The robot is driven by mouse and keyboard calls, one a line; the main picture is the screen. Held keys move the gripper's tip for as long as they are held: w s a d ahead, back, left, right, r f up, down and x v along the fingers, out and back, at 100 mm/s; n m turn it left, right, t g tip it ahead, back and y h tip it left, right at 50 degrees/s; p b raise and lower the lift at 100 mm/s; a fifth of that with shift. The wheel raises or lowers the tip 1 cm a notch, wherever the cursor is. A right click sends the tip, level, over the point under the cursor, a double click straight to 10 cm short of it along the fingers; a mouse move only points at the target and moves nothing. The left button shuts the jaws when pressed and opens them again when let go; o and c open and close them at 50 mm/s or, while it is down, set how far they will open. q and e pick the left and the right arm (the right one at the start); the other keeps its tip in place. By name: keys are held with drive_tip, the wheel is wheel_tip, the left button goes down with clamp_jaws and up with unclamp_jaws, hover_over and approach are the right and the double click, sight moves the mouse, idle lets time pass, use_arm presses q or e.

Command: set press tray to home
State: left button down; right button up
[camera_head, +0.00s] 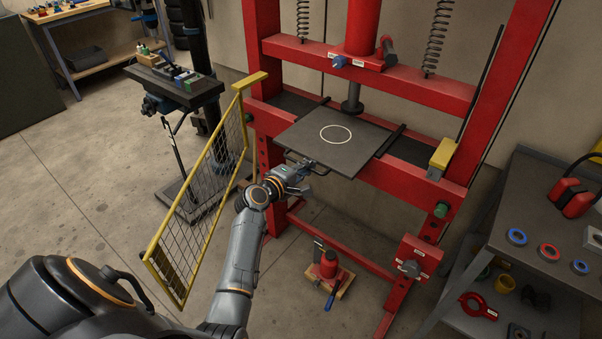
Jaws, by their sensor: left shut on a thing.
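The press tray (345,152) is a flat dark plate with a pale circle on it. It lies across the red press frame (420,166) below the ram (352,98), and its front corner juts out toward me. My left gripper (300,164) is shut on the tray's handle (308,162) at its front left edge. The fingers hide part of the handle. My right gripper is not in view.
A yellow mesh guard (202,210) stands open just left of my left arm. A red bottle jack (328,266) is on the floor below the tray. A grey cart (545,215) with colored rings stands at the right. A dark stand (175,88) is at the left.

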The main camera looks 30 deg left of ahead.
sight(326, 148)
use_arm(q)
drive_tip(key=x, duration=0.3)
drive_tip(key=r+b+x, duration=0.1)
drive_tip(key=x, duration=0.2)
drive_tip(key=b+x, duration=0.1)
drive_tip(key=x, duration=0.2)
drive_tip(key=shift+w+r, duration=0.25)
drive_tip(key=shift+r, duration=0.25)
drive_tip(key=c, duration=1.4)
unclamp_jaws()
drive_tip(key=shift+w, duration=0.1)
drive_tip(key=shift+c, duration=0.2)
drive_tip(key=shift+s, duration=0.3)
drive_tip(key=v, duration=1.1)
drive_tip(key=shift+s, duration=0.2)
